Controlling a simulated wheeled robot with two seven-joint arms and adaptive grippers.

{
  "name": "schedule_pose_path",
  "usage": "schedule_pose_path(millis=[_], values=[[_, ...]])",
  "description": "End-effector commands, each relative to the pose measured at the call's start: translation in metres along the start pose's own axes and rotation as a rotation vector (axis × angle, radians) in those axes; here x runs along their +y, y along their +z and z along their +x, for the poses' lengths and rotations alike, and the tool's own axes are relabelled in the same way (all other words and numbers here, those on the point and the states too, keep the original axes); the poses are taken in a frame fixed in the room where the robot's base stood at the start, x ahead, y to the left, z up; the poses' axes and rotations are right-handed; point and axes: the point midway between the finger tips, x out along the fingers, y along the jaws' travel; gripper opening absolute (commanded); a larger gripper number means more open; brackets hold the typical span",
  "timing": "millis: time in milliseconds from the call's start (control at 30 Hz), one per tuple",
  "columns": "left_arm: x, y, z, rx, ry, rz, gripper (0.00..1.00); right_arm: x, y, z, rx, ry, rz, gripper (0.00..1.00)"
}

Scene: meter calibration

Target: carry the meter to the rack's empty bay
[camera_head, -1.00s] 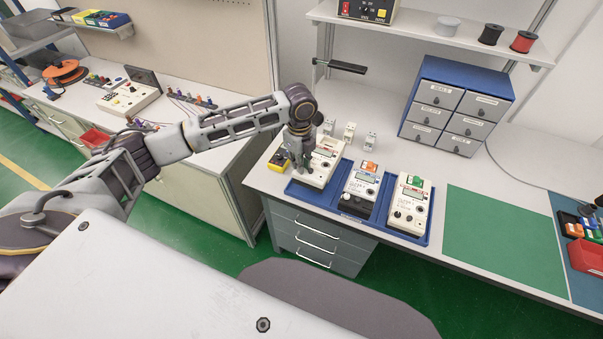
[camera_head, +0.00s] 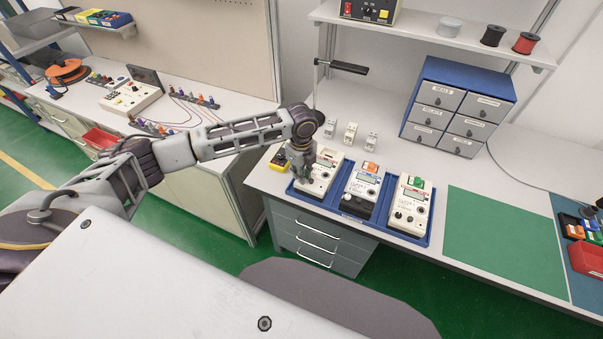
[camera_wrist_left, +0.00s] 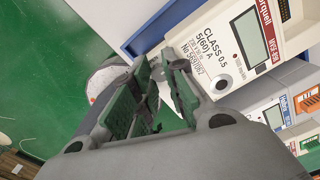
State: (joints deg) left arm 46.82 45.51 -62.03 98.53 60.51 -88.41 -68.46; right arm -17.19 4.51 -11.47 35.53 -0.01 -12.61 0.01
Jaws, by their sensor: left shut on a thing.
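A white meter (camera_head: 326,171) with a red label is at the left bay of the blue rack (camera_head: 325,207). It lies beside two other meters, one with an orange top part (camera_head: 362,190) and one with a green top part (camera_head: 409,205). My left gripper (camera_head: 303,177) is shut on the meter at its near left end and partly hides it. In the left wrist view, the green-padded fingers (camera_wrist_left: 150,97) are close to the meter's lower end (camera_wrist_left: 222,62); the exact contact is hard to see. Whether the meter rests fully on the bay floor is hidden. My right gripper is out of view.
A yellow and black device (camera_head: 279,159) sits just left of the rack. Several small white modules (camera_head: 351,132) stand behind it. A blue drawer cabinet (camera_head: 458,105) is at the back right. The green mat (camera_head: 503,240) right of the rack is clear.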

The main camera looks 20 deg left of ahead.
Motion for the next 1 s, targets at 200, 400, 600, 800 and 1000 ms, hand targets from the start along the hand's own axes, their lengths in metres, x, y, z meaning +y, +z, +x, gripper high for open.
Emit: schedule_pose_path(millis=[200, 400, 600, 800, 1000], values=[[0.000, 0.000, 0.003, -0.001, 0.002, 0.000, 0.00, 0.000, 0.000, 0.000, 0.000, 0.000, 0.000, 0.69], [0.002, 0.000, 0.004, -0.001, 0.005, -0.001, 0.30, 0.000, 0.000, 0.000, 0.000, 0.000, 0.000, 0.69], [0.001, 0.000, 0.004, -0.001, 0.003, -0.001, 0.36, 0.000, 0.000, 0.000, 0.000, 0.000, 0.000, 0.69], [0.001, 0.000, 0.003, -0.001, 0.002, -0.001, 0.36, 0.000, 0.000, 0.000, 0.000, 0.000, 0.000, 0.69], [0.000, 0.000, -0.006, -0.001, -0.001, -0.001, 0.36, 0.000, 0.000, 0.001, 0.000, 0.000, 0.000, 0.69]])
